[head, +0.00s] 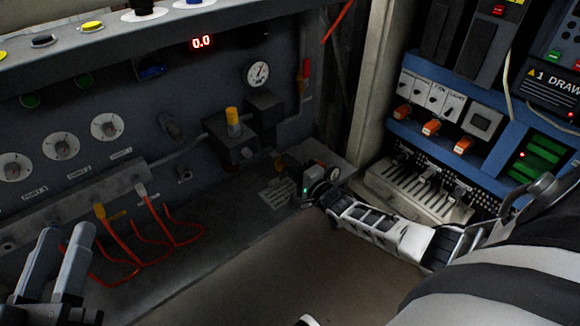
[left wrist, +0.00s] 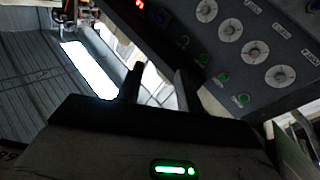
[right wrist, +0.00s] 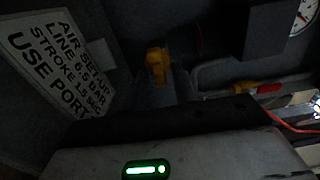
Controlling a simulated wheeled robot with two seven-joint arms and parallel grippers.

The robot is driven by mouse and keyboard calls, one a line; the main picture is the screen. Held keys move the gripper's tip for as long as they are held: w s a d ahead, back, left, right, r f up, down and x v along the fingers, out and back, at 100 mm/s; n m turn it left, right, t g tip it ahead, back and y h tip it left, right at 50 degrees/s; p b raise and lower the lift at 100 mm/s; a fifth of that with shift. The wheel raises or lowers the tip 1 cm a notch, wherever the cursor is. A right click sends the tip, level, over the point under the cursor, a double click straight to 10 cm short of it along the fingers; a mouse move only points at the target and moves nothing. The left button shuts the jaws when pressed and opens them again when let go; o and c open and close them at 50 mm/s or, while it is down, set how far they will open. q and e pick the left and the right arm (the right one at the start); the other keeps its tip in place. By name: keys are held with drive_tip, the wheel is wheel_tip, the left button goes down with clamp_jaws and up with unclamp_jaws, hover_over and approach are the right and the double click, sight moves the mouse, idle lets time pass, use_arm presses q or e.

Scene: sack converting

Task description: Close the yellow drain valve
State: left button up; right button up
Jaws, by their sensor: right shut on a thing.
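The yellow drain valve (head: 279,162) is a small yellow-orange handle low on the grey panel, below the round gauge. In the right wrist view its yellow handle (right wrist: 157,62) shows at the end of the dark fingers. My right gripper (head: 294,174) reaches in from the right and is shut on the handle. The contact is dark and partly hidden in the head view. My left gripper (head: 65,235) is at the lower left, open and empty, with two separate fingers that also show in the left wrist view (left wrist: 157,80).
A yellow-topped cylinder (head: 233,118) stands on a dark box above the valve. A red-handled lever (head: 305,75) and gauge (head: 257,73) are on the panel. Red hoses (head: 135,245) hang near my left gripper. A blue rack (head: 490,140) stands right. The floor between is clear.

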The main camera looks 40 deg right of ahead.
use_arm(q)
drive_tip(key=shift+r, duration=0.1)
idle(0.3)
use_arm(e)
drive_tip(key=o, duration=0.6)
drive_tip(key=shift+s, duration=0.1)
